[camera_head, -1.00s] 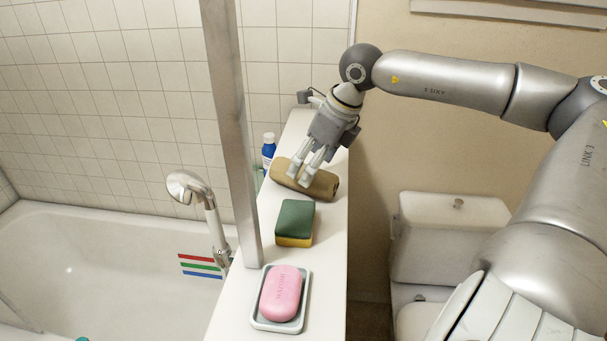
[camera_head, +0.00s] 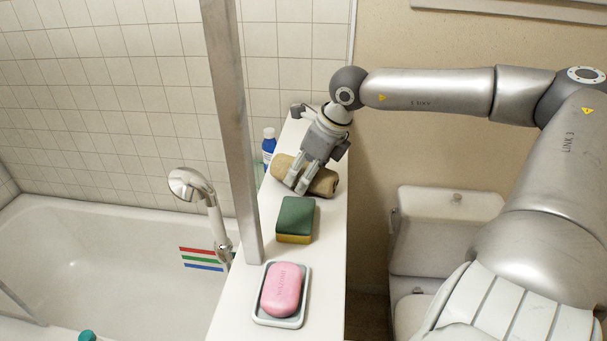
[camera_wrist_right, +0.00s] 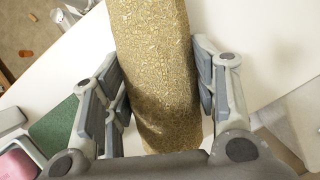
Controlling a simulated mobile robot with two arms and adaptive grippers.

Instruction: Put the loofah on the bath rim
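The loofah (camera_head: 323,184) is a brown, rough-textured cylinder lying on the far part of the white ledge beside the bath. My right gripper (camera_head: 297,186) reaches down over it. In the right wrist view the loofah (camera_wrist_right: 155,70) runs between the fingers, and the pads of the right gripper (camera_wrist_right: 160,92) press against both its sides. The loofah still appears to rest on the ledge. The bath's white rim (camera_head: 110,209) runs along the tiled wall at the left. My left gripper is not in view.
The ledge (camera_head: 238,305) also holds a green and yellow sponge (camera_head: 296,218), a pink soap (camera_head: 281,288) in a dish and a blue bottle (camera_head: 268,146). A metal post (camera_head: 236,130) rises at its bath side. A shower head (camera_head: 187,184) stands left; a toilet (camera_head: 445,225) right.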

